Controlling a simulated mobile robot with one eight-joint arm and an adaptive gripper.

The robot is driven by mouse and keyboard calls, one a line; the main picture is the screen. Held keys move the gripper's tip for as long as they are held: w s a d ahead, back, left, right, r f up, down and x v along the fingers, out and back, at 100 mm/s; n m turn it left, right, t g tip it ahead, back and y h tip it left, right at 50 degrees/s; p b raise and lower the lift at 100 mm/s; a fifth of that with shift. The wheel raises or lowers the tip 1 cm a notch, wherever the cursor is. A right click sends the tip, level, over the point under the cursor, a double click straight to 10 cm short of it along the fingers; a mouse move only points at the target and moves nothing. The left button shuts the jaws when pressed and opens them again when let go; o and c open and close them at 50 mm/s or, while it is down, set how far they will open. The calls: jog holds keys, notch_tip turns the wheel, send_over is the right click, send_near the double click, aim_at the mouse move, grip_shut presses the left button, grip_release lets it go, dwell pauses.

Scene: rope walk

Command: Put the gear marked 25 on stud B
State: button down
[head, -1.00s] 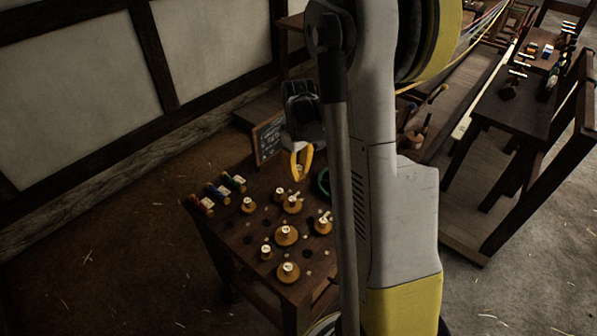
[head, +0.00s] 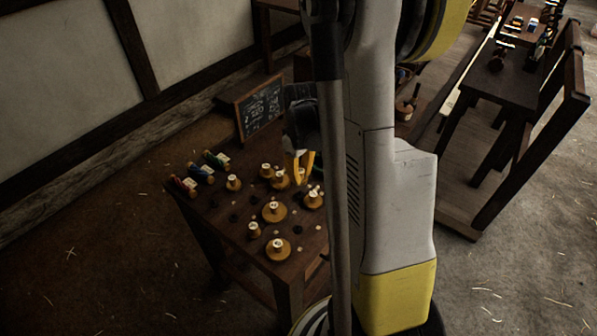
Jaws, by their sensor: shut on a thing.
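My gripper (head: 301,176) points down over the far right part of a dark wooden table (head: 205,222). Its yellow fingers are shut on a small pale-topped piece, apparently a gear's knob, mostly hidden by the fingers and my arm. Several brass-coloured gears with pale knobs stand on the table, among them a large one (head: 275,212), a front one (head: 278,250), a right one (head: 313,199) and a small left one (head: 233,183). The number 25 and the stud letter B are too small to read, so I cannot tell which gear or stud is which.
A chalkboard (head: 260,105) with writing stands at the table's back edge. Red, blue and green bobbin-like pieces (head: 201,174) lie along the left edge. Dark holes and small pale studs dot the tabletop. My arm hides its right side. A wooden bench (head: 510,85) stands at right.

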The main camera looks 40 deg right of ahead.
jog(key=shift+f+b, duration=2.1)
jog(key=shift+f, duration=0.7)
jog(key=shift+f+b, duration=0.5)
jog(key=shift+b, duration=0.1)
jog(key=c, duration=1.3)
grip_release()
jog(key=shift+r, duration=0.1)
jog(key=shift+r+p, duration=2.95)
jog(key=shift+r, duration=1)
